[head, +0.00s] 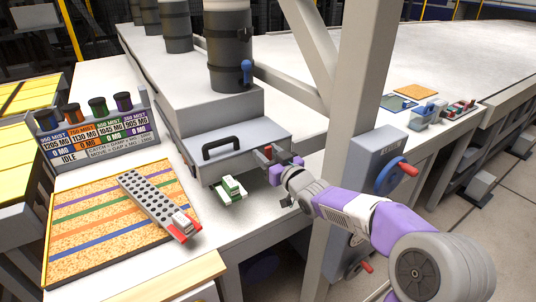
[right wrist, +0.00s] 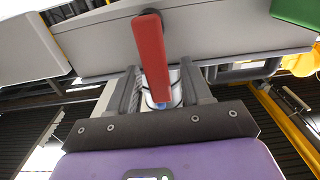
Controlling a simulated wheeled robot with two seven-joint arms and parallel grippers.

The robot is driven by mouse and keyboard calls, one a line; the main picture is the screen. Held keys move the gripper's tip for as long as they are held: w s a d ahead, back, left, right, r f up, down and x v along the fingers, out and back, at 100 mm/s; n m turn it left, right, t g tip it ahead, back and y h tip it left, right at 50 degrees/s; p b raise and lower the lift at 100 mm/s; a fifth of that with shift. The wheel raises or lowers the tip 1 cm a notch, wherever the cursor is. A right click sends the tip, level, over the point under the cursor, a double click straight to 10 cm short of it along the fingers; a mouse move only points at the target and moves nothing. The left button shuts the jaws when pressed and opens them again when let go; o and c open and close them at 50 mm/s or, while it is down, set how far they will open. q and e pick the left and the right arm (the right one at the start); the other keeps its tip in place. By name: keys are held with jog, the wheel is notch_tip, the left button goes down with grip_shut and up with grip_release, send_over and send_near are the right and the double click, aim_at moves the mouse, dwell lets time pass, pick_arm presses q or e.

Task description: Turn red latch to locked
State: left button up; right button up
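The red latch (right wrist: 151,50) is a flat red bar in the right wrist view, with its upper end near a dark round pivot on a grey face. Its lower part reaches between the fingers of my right gripper (right wrist: 161,82), with gaps visible on both sides. In the head view a small red part of the latch (head: 267,149) shows at the right front of the grey box (head: 240,135), next to my right gripper (head: 276,161). The gripper is open around the bar, and I cannot tell whether it touches it. My left gripper is out of view.
The grey box has a black handle (head: 221,146). A green and white piece (head: 231,189) sits in front of it. A grey post (head: 357,100) and a blue wheel with a red knob (head: 390,175) stand close to my right arm. A striped board (head: 100,235) lies at left.

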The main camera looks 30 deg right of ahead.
aim_at(269, 154)
jog(key=shift+s, duration=0.1)
jog(key=s, duration=0.6)
jog(key=shift+d+r+p, duration=0.1)
jog(key=shift+d+p, duration=0.2)
jog(key=shift+p, duration=0.05)
jog(key=shift+s, duration=0.7)
